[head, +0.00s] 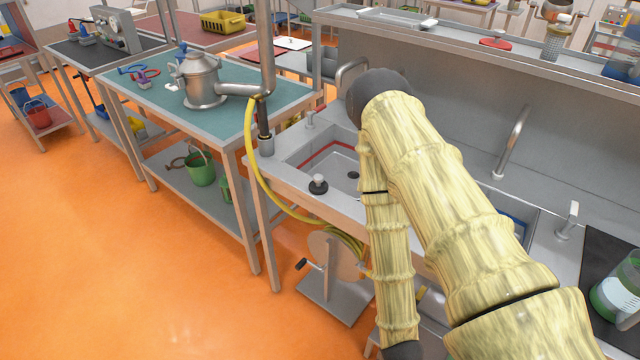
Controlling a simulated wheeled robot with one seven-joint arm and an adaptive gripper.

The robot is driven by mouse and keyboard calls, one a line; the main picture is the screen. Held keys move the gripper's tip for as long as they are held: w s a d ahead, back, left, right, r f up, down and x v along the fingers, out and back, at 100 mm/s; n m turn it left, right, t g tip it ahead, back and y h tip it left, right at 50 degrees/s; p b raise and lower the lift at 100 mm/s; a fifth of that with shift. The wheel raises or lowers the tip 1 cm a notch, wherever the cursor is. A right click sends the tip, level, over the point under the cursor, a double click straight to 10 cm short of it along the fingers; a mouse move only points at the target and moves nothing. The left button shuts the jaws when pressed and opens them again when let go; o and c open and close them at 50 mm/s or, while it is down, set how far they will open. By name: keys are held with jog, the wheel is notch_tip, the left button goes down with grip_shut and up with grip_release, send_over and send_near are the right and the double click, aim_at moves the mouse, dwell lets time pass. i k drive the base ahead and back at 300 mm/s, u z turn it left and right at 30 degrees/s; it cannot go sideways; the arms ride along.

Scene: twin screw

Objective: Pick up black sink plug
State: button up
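The black sink plug (317,188) is a flat black disc with a pale knob on top. It sits on the front left rim of the metal sink (290,190), beside the left basin. A small dark drain (353,175) shows on the floor of that basin. My arm, in a bamboo-like yellow covering, reaches across the right half of the head view and hides part of the sink. My gripper is not in view.
A yellow hose (262,190) hangs left of the sink and coils on a hand-cranked reel (328,255). A teal-topped table (150,98) with a metal pot (200,80) stands at left. The orange floor at front left is clear.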

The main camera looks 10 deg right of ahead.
aim_at(317, 187)
jog(key=u, duration=2.7)
jog(key=k, duration=1.7)
jog(key=z, duration=1.4)
jog(key=i, duration=0.5)
jog(key=u, duration=0.1)
